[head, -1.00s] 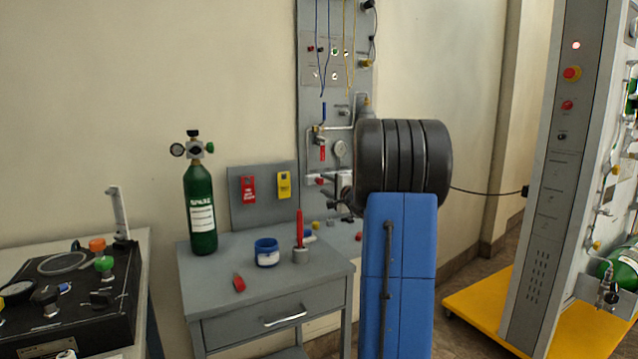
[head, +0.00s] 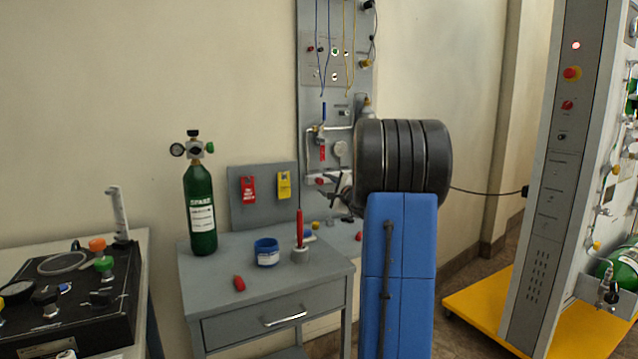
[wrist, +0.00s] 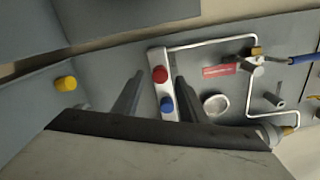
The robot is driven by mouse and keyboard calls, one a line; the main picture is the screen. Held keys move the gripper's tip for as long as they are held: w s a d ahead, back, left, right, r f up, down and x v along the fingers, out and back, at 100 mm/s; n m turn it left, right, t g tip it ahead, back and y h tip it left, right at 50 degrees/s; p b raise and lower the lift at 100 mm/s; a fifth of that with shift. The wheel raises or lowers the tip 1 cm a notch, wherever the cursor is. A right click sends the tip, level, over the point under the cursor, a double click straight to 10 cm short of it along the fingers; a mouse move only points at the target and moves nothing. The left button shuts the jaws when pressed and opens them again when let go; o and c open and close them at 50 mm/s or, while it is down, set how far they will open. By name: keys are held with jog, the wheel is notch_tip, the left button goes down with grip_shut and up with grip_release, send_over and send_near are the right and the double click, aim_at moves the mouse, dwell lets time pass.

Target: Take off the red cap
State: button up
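The red cap (wrist: 159,74) is on a white block on the grey wall panel, seen in the wrist view, with a blue cap (wrist: 167,104) just below it. In the head view a small red cap (head: 320,181) shows low on the panel, left of my arm. My gripper (wrist: 159,78) is open. Its two dark fingers point at the panel, one on each side of the white block, and the red cap appears between the tips. I cannot tell how far the tips are from it. In the head view my gripper (head: 332,197) is partly hidden by my wrist.
A grey metal line and red label (wrist: 219,71) lie right of the block; a yellow knob (wrist: 65,83) is at left. A grey table (head: 215,297) holds a green cylinder (head: 202,215), blue tub (head: 267,253), red screwdriver (head: 300,228) and small red piece (head: 239,284).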

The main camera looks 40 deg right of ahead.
aim_at(320, 181)
jog(key=m, duration=0.3)
dwell(0.4)
jog(key=shift+m, duration=1.7)
jog(key=shift+m, duration=0.6)
jog(key=shift+x, duration=1.2)
